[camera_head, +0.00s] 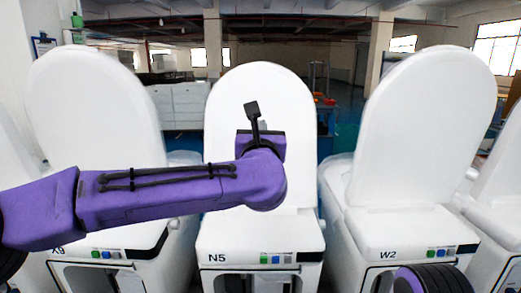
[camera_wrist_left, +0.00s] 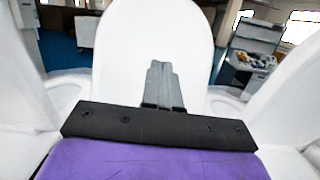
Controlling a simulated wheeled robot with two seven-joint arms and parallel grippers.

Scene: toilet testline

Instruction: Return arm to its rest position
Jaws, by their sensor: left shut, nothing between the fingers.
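My left arm comes in from the left in the head view and reaches across the front of the middle toilet, labelled N5 (camera_head: 262,85). Its wrist is in front of that toilet's raised white lid. My left gripper (camera_wrist_left: 159,68) shows in the left wrist view with its grey fingers together and nothing between them. It points toward a raised white lid (camera_wrist_left: 155,30). In the head view the fingers are mostly hidden behind the purple wrist. My right gripper is not in view; only a dark ribbed part of my right arm shows at bottom right.
A toilet labelled X9 (camera_head: 95,105) stands left and one labelled W2 (camera_head: 420,120) right, both with raised lids. More white toilets are cut off at both edges. White cabinets (camera_head: 180,103) stand behind. Blue floor shows between the toilets.

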